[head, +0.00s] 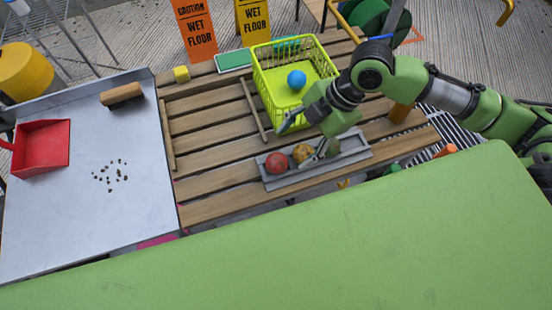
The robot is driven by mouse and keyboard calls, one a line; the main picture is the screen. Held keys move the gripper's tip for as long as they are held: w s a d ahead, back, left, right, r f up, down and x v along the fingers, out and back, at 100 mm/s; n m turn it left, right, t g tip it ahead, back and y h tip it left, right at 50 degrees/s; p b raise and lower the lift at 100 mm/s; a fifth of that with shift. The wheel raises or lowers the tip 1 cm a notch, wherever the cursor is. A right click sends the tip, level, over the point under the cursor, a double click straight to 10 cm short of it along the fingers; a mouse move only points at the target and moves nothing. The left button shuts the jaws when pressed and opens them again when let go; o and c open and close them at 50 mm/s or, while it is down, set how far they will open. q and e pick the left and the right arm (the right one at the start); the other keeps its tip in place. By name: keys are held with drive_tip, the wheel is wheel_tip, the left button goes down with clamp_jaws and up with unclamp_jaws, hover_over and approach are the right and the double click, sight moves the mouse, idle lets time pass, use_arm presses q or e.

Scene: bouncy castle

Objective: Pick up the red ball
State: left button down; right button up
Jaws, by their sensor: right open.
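A red ball (276,163) sits at the left end of a grey tray (350,153) on the slatted wooden table. A brownish-yellow ball (303,153) lies just right of it in the same tray. My right gripper (300,143) is open above the tray, its fingers pointing left and down. One fingertip is near the brownish-yellow ball; the other is up and left, near the basket. The red ball is apart from the fingers. Whether the lower finger touches the brownish-yellow ball is unclear. My left gripper is out of view.
A yellow-green basket (268,90) holding a blue ball (297,80) stands behind the tray. A grey table (60,215) at left carries a red dustpan (42,147), a brush (121,95) and dark crumbs (112,175). Bare slats (215,165) lie left of the tray.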

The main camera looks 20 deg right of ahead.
sight(280, 159)
drive_tip(key=x, duration=0.4)
drive_tip(key=shift+w, duration=0.15)
drive_tip(key=shift+p+x, duration=0.6)
drive_tip(key=shift+x, duration=2.15)
drive_tip(key=shift+c, duration=0.4)
drive_tip(key=c, duration=0.9)
